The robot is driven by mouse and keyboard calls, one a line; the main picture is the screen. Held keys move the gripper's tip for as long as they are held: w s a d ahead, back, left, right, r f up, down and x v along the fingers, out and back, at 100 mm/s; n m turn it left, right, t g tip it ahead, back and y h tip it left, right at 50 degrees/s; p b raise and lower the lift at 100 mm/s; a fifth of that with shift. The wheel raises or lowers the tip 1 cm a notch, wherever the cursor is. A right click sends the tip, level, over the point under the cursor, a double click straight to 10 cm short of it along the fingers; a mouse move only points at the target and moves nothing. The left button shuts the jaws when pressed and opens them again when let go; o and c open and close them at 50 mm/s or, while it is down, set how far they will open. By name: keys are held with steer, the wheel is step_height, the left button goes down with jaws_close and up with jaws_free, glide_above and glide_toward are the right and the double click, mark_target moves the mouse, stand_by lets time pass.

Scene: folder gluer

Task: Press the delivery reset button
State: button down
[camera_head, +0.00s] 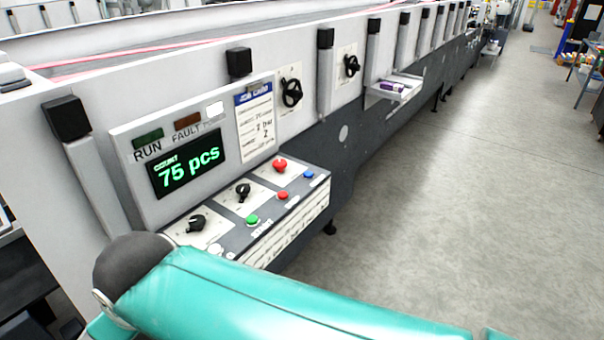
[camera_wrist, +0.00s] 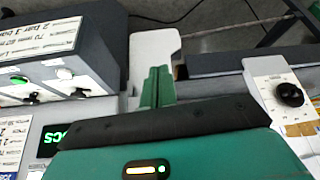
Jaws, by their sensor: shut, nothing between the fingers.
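In the head view, the button panel (camera_head: 262,236) of the machine carries a row of small buttons: white (camera_head: 215,249), green (camera_head: 252,219), red (camera_head: 283,196) and blue (camera_head: 308,174). The labels are too small to read, so I cannot tell which is the delivery reset button. In the wrist view, the white button (camera_wrist: 64,73) and green button (camera_wrist: 18,78) show upside down at the left. My gripper (camera_wrist: 157,72) is shut and empty, right of these buttons and apart from them. The head view shows my teal arm but not my gripper.
Black rotary knobs (camera_head: 243,191) and a red mushroom button (camera_head: 280,165) sit on the panel's upper part. A small shelf (camera_head: 394,90) with a purple item juts out farther along. The floor (camera_head: 450,190) at right is clear.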

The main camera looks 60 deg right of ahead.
steer(key=w+d+r+m+h, duration=0.1)
steer(key=w+d+r+m, duration=0.15)
steer(key=w+d, duration=0.65)
steer(key=m+g+h, duration=0.5)
steer(key=m+h, duration=0.1)
steer(key=h, duration=0.2)
glide_above(307, 175)
steer(key=shift+r, duration=0.45)
steer(key=shift+f, duration=0.15)
steer(key=shift+f, duration=4.3)
steer(key=shift+f, duration=0.1)
